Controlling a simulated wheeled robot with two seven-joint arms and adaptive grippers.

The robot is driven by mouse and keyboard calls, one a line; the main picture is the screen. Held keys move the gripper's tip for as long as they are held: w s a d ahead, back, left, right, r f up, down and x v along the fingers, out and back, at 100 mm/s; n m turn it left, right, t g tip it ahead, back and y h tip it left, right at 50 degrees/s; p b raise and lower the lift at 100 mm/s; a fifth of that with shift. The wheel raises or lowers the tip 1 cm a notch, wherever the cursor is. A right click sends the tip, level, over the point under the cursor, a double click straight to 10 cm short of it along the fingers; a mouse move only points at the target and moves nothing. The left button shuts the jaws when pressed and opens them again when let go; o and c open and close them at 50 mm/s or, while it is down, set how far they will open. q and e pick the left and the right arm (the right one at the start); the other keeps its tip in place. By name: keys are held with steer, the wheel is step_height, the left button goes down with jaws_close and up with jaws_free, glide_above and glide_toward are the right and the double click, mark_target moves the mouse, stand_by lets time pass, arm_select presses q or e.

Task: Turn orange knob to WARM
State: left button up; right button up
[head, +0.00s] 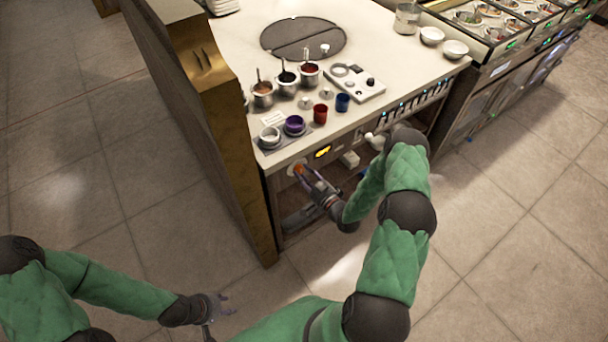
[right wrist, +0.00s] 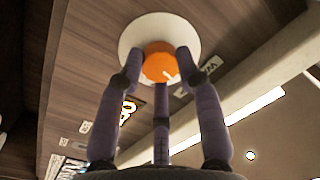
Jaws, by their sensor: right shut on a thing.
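The orange knob (right wrist: 158,65) sits on a round white disc (right wrist: 130,40) on the wood-coloured front panel. A short white mark on the knob points toward the lower right in the right wrist view. A white label (right wrist: 211,64) with dark letters, partly hidden by a finger, lies on that side. My right gripper (right wrist: 160,75) is shut on the knob, with purple fingers around it. In the head view, my right gripper (head: 303,173) reaches the orange knob (head: 298,169) at the counter front. My left gripper (head: 218,302) is open and empty, low over the floor.
Another small label (right wrist: 85,127) and a lit yellow sign (right wrist: 128,108) are on the panel. The countertop (head: 380,110) above carries sauce pots (head: 263,97), a red cup (head: 320,114) and a blue cup (head: 342,103). A gold-edged post (head: 235,150) stands left of the knob.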

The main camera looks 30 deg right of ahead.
steer(key=m, duration=0.5)
steer(key=shift+w+d+r+m, duration=0.15)
steer(key=shift+d+r+m, duration=0.05)
steer(key=shift+m, duration=0.1)
steer(key=shift+d+m+t+h+b, duration=0.15)
steer(key=shift+m+t+h+b, duration=0.15)
steer(key=shift+m, duration=1.9)
steer(key=o, duration=1.1)
steer(key=shift+o, duration=0.2)
steer(key=shift+f, duration=0.15)
steer(key=shift+s, duration=0.25)
steer(key=s+d, duration=0.1)
steer(key=s, duration=1)
steer(key=shift+s+f, duration=0.25)
steer(key=shift+f, duration=0.05)
